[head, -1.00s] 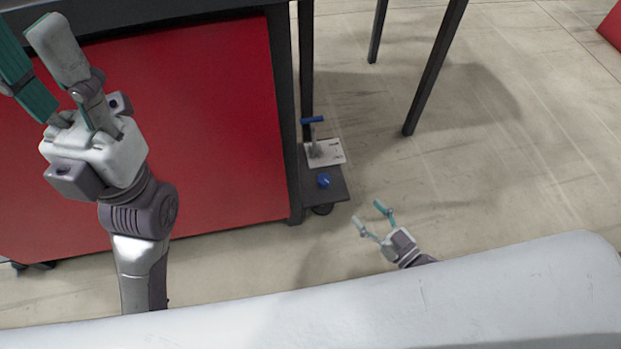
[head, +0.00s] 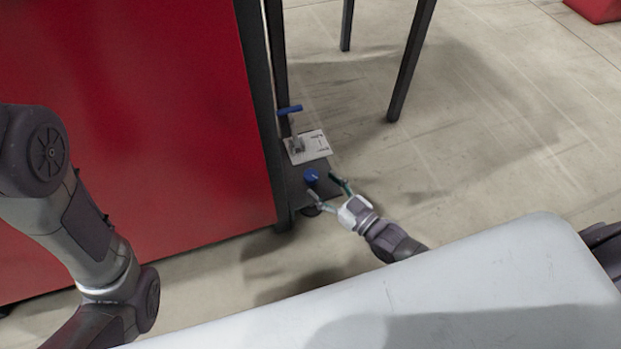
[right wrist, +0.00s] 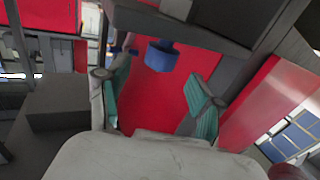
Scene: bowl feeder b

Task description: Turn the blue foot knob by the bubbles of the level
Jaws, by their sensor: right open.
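The blue foot knob (head: 311,175) sits on a dark grey foot plate (head: 323,187) low beside the red cabinet. It also shows in the right wrist view (right wrist: 162,55), ahead of the fingers and a little above their middle. My right gripper (head: 328,189) is open, with its two teal-lined fingers spread near the knob and nothing held. In the right wrist view the fingers (right wrist: 155,103) stand to either side of and below the knob, apart from it. The level's bubbles cannot be made out. My left gripper is out of view; only its arm shows at the left.
The red cabinet (head: 150,120) is close on the left. Dark table legs (head: 411,62) rise behind.

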